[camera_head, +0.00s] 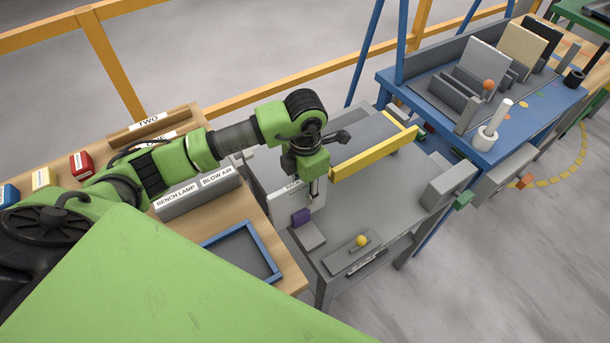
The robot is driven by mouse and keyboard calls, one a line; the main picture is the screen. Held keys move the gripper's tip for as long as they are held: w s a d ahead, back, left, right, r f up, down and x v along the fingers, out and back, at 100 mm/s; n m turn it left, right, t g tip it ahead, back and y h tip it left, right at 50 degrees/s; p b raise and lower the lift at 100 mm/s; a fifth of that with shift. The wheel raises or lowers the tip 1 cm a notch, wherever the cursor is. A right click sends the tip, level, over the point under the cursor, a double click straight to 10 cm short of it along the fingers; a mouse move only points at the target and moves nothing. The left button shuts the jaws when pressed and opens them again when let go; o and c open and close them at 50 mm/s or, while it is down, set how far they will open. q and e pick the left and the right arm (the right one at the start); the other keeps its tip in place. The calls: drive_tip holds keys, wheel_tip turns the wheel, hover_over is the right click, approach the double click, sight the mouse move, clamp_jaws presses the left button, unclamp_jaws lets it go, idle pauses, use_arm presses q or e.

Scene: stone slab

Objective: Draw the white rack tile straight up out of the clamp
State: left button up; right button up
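A pale, upright plate (284,203), which looks like the white tile, stands at the left side of the grey bench. A purple block (301,217) and a low grey block (308,236) sit against its front and appear to be part of the clamp. My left gripper (315,190) points down at the upper right of the plate, touching or very close to it. Its fingertips are too small to tell whether they are closed on it. My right gripper is not in view.
A yellow bar (372,154) crosses the grey bench (392,208) behind the gripper. A yellow-knobbed part (361,241) stands at the bench front. A wooden bench with a blue tray frame (267,258) is at left. A rack with upright tiles (484,67) stands on the blue bench.

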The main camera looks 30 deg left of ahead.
use_arm(q)
drive_tip(key=shift+f, duration=0.95)
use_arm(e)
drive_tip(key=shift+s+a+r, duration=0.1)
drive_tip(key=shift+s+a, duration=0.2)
use_arm(q)
clamp_jaws()
drive_tip(key=shift+r, duration=0.1)
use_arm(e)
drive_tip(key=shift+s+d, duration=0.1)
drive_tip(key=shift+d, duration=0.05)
use_arm(q)
drive_tip(key=shift+r+p, duration=2.3)
drive_tip(key=shift+r, duration=1.2)
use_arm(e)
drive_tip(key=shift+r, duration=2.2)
